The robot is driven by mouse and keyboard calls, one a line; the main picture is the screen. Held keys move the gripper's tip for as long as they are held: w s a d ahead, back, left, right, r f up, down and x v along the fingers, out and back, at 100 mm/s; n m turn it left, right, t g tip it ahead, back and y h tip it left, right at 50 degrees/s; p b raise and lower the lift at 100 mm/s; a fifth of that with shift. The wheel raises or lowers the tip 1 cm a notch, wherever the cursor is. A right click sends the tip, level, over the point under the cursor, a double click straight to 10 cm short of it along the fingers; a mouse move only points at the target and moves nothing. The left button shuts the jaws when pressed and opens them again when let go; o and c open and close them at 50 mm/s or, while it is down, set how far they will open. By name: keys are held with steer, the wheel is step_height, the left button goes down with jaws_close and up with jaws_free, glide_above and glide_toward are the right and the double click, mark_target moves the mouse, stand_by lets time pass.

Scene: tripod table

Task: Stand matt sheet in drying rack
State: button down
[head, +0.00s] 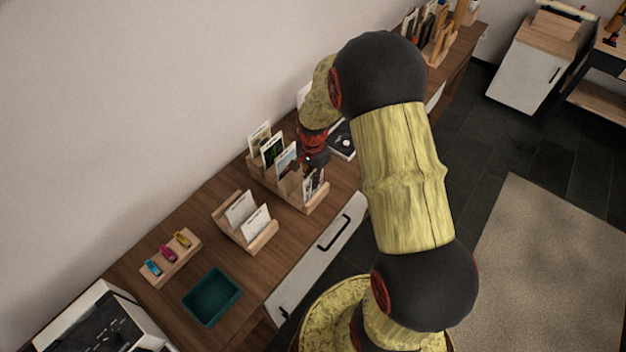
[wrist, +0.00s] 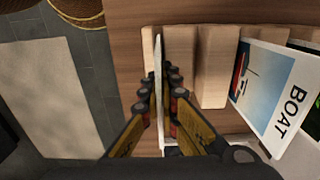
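A wooden slotted rack (head: 312,206) stands on the long counter, and its blocks (wrist: 212,62) show in the wrist view. A thin pale sheet (wrist: 158,70) is seen edge-on between my fingers; a picture card (head: 313,186) shows below my gripper (head: 314,163) at the rack's near end. My gripper (wrist: 160,105) is shut on the sheet, with a finger on each side. The sheet is upright, at the slot between the end blocks. I cannot tell whether its lower edge touches the slot floor. Whether its surface is matt is not visible.
A BOAT card (wrist: 268,95) leans in the same rack, with other cards (head: 272,150) farther along. A smaller rack (head: 262,240) holds two white cards. A green tray (head: 212,297), a block with coloured clips (head: 168,258) and a dark box (head: 341,140) share the counter.

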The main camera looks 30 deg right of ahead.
steer(key=shift+f, duration=0.1)
steer(key=c, duration=2)
jaws_free()
steer(key=shift+o, duration=0.2)
steer(key=shift+r+p, duration=3.1)
steer(key=shift+r, duration=1.45)
